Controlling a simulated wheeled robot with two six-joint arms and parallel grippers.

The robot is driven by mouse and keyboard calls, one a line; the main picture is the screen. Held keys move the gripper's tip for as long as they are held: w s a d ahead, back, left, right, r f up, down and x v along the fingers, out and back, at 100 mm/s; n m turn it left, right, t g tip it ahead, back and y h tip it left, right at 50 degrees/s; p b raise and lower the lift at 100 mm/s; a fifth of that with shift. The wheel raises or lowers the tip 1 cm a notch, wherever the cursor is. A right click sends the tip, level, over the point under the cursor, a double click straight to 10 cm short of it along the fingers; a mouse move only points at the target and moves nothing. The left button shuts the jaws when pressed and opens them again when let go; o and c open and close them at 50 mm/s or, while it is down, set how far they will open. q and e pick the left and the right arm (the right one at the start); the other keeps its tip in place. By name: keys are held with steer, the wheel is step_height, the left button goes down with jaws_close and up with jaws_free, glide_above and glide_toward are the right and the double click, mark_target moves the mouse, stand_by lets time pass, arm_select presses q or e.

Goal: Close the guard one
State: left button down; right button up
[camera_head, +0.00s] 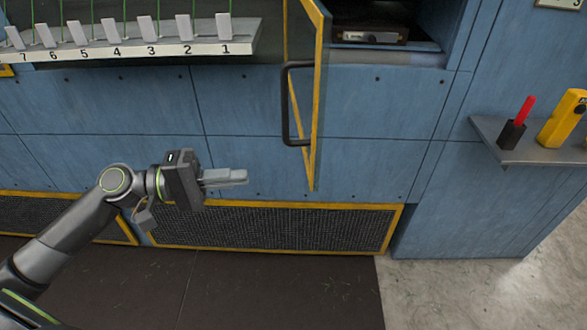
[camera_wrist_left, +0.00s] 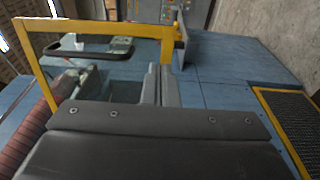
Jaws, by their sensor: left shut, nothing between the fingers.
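The guard (camera_head: 316,95) is a yellow-framed, see-through door that stands swung open, seen nearly edge-on in the head view. A black bar handle (camera_head: 291,105) is fixed to it. In the wrist view the yellow frame (camera_wrist_left: 100,28) and black handle (camera_wrist_left: 75,47) lie beyond the fingers. My left gripper (camera_head: 245,176) is shut and empty, left of and below the handle and apart from it in the head view. Its fingers also show in the left wrist view (camera_wrist_left: 160,75). My right gripper is out of view.
An open bay with a dark device (camera_head: 370,34) lies right of the guard. A numbered shelf (camera_head: 130,48) with several grey clips juts out at upper left. A side shelf (camera_head: 540,150) carries a red-handled tool (camera_head: 523,110) and a yellow device (camera_head: 562,118). A black mesh panel (camera_head: 270,228) sits low.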

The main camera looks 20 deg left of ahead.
mark_target(311, 171)
arm_select(q)
steer(key=shift+p+x, duration=2.2)
steer(key=shift+x, duration=2.65)
steer(key=shift+w+d, duration=0.25)
steer(key=shift+d, duration=0.2)
